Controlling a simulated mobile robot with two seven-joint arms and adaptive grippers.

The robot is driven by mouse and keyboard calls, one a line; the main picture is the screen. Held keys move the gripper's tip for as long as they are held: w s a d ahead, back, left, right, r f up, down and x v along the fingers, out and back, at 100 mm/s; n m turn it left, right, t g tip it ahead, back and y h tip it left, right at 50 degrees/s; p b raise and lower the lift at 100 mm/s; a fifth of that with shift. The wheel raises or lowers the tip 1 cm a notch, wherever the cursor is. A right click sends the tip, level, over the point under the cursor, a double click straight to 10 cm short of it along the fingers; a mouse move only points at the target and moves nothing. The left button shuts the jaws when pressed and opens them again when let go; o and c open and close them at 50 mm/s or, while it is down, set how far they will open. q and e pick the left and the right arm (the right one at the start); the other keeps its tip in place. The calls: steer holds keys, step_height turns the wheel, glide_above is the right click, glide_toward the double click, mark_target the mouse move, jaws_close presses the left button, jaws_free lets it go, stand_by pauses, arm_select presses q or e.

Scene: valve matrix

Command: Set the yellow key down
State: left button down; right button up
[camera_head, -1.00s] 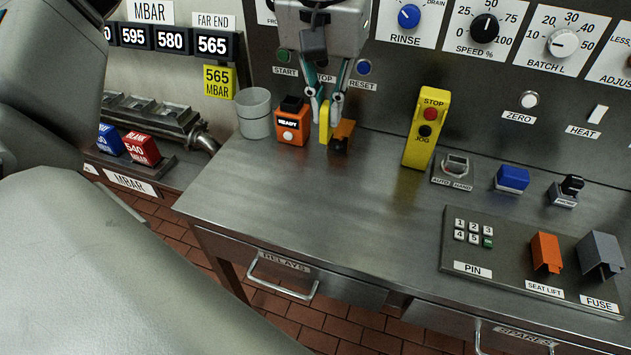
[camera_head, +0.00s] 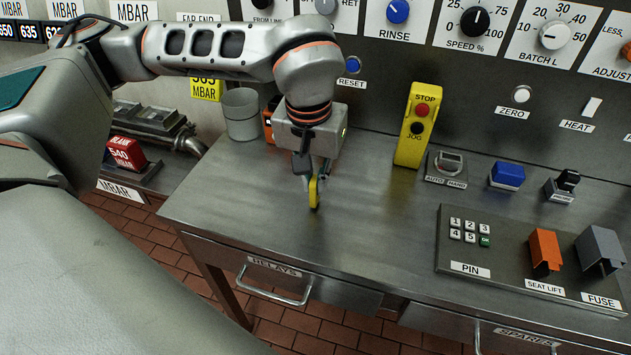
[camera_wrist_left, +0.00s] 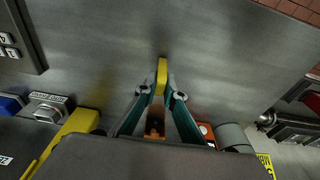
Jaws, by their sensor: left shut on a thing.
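The yellow key (camera_head: 314,192) is between the fingers of my left gripper (camera_head: 311,180), over the left half of the steel bench top (camera_head: 380,215). The gripper points down and is shut on the key. In the left wrist view the key (camera_wrist_left: 162,76) sticks out past the two fingertips (camera_wrist_left: 161,94). The key is upright, with its lower end close to the bench; I cannot tell whether it touches. An orange-brown block (camera_wrist_left: 154,124), where the key was earlier, shows between the fingers in the wrist view. My right gripper is not in view.
A grey cup (camera_head: 241,115) and the orange READY box (camera_head: 269,118) stand behind, partly hidden by my arm. The yellow STOP/JOG box (camera_head: 416,125) is to the right. A keypad panel (camera_head: 450,253) lies at the right front. The bench around the key is clear.

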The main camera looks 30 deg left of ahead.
mark_target(312, 183)
arm_select(q)
steer(key=shift+f, duration=0.35)
steer(key=shift+r, duration=0.1)
steer(key=shift+f, duration=0.2)
steer(key=c, duration=2.1)
jaws_free()
steer(key=shift+c, duration=0.2)
steer(key=shift+r, duration=0.1)
steer(key=r, duration=0.3)
steer(key=s+r+p, duration=0.1)
steer(key=r, duration=0.7)
steer(key=shift+s+d+r, duration=0.15)
steer(key=shift+s+d, duration=0.05)
steer(key=shift+s, duration=0.05)
steer(key=shift+s+r, duration=0.1)
steer(key=shift+r, duration=0.3)
